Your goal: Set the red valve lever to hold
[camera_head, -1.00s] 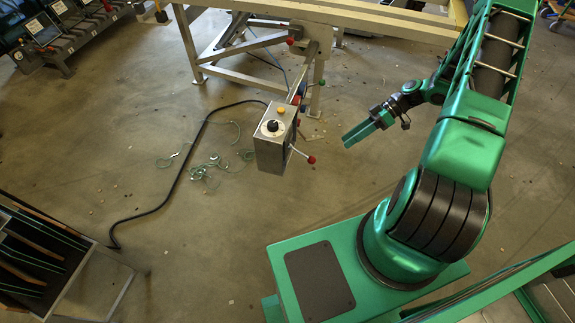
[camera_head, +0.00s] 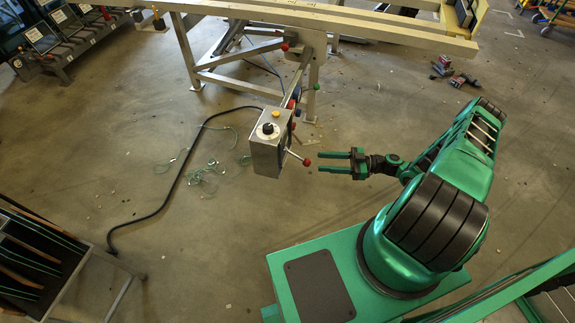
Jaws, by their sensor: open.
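A metal control box (camera_head: 267,155) with a black knob and a yellow button hangs on a post by the frame table. A short lever with a red ball tip (camera_head: 306,162) sticks out from its right side, pointing right and slightly down. Other red parts show higher up, including a red knob (camera_head: 285,47) on the table frame and a red piece (camera_head: 291,104) behind the box. My gripper (camera_head: 335,161) is open and empty. Its two green fingers point left at the red ball tip, a small gap away from it in the picture. I cannot tell the depth between them.
The metal frame table (camera_head: 330,17) spans the back, above the box. A black cable (camera_head: 180,170) and tangled green cord (camera_head: 205,175) lie on the floor at left. A slatted rack (camera_head: 35,255) stands at lower left. Open floor surrounds the box.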

